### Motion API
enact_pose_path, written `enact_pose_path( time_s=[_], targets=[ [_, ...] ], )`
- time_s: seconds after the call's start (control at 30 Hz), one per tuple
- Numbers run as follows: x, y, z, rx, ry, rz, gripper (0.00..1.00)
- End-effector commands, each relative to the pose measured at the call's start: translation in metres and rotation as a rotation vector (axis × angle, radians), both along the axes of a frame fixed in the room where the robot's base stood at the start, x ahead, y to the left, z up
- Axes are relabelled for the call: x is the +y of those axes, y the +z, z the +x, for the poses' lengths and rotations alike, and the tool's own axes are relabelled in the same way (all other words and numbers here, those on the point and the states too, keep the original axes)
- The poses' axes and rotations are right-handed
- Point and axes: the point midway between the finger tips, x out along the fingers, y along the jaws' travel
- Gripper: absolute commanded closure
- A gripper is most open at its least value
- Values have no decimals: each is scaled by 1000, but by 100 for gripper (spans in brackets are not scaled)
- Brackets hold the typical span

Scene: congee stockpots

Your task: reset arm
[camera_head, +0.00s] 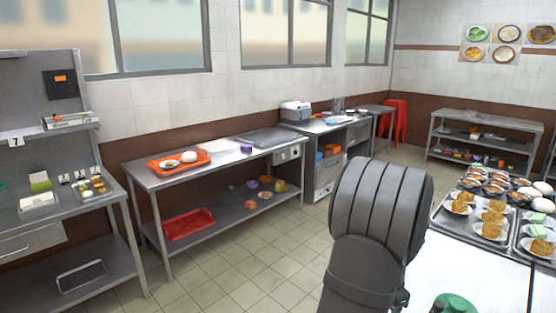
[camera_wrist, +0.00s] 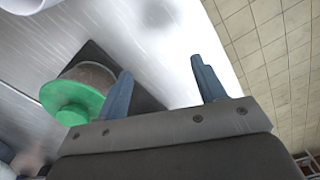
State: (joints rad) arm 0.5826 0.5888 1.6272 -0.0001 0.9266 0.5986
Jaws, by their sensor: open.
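In the wrist view my gripper (camera_wrist: 163,86) is open, with two blue-grey fingers apart and nothing between them. Behind and left of the left finger is a round green thing (camera_wrist: 68,100) with a brownish, rounded part above it, near a dark patch on a light metal surface. I cannot tell whether the finger touches it. In the head view my dark grey arm stands in front at the right of centre, and my gripper is out of sight there. A green round thing (camera_head: 455,303) shows at the bottom edge, partly cut off.
Trays with plated food (camera_head: 483,230) cover the counter at the right. A steel table (camera_head: 226,160) with an orange tray (camera_head: 180,162) stands by the wall, a red tray (camera_head: 188,223) on its lower shelf. Red stools (camera_head: 395,118) stand at the back. Tiled floor lies open between.

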Motion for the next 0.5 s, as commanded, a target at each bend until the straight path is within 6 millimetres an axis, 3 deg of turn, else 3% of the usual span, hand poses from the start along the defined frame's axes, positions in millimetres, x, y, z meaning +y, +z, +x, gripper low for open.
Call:
enact_pose_path(
  time_s=[0.2, 0.5],
  targets=[
    [0, -38, 0, 2, 1, 1, 36],
    [0, -57, 0, 0, 1, 0, 36]
  ],
)
